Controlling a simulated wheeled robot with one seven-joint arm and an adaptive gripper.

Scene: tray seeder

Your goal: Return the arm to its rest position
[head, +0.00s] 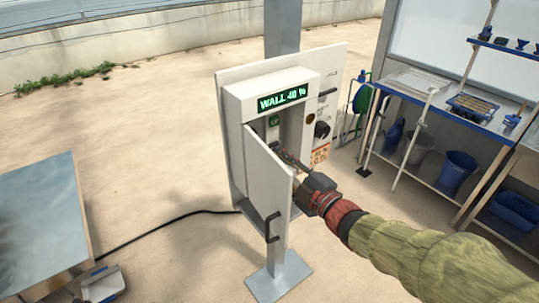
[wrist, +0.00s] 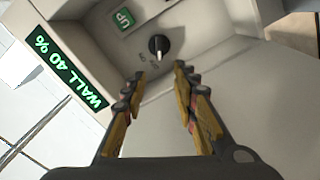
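My gripper (head: 283,155) reaches from the right into the open front of a pale control box (head: 236,92), partly hidden by its open door (head: 264,180). In the wrist view the two yellow-sided fingers of my gripper (wrist: 160,76) stand apart with nothing between them. A black knob (wrist: 158,45) on the box's inner panel lies just beyond the fingertips, apparently untouched. A green UP button (wrist: 124,19) sits beside it. The lit display (head: 282,99) reads WALL 40 %.
The door, with a dark handle (head: 271,228), hangs open close to my gripper. The box stands on a post with a base plate (head: 279,278). A bench (head: 445,108) stands at right, a table (head: 42,225) at left. A black cable (head: 165,221) crosses the floor.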

